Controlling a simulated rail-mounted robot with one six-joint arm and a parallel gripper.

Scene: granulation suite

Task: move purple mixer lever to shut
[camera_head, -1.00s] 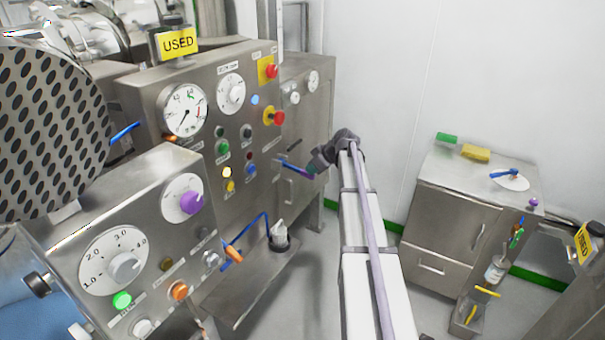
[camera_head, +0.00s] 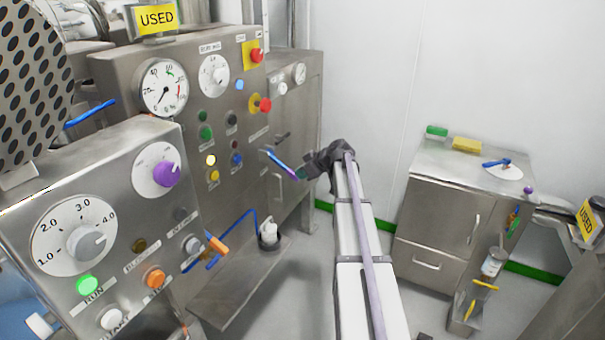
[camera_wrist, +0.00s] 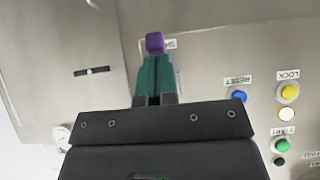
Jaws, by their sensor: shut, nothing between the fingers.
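The mixer lever (camera_head: 281,163) sticks out of the steel control panel (camera_head: 222,160) in the head view. It has a blue shaft and a purple end, and it slopes down to the right. My gripper (camera_head: 301,173) is at the lever's outer end. In the wrist view, the purple end (camera_wrist: 155,43) sits right at the tips of my shut green fingers (camera_wrist: 157,72). Nothing is between the fingers. Whether the tips touch the lever cannot be told. The fingers hide the rest of the lever in the wrist view, and its label is partly covered.
Red emergency buttons (camera_head: 264,105), a gauge (camera_head: 163,87) and coloured push buttons crowd the panel left of the lever. A nearer control box (camera_head: 110,205) has dials. A steel cabinet (camera_head: 437,220) stands right of my arm. The floor between is partly open.

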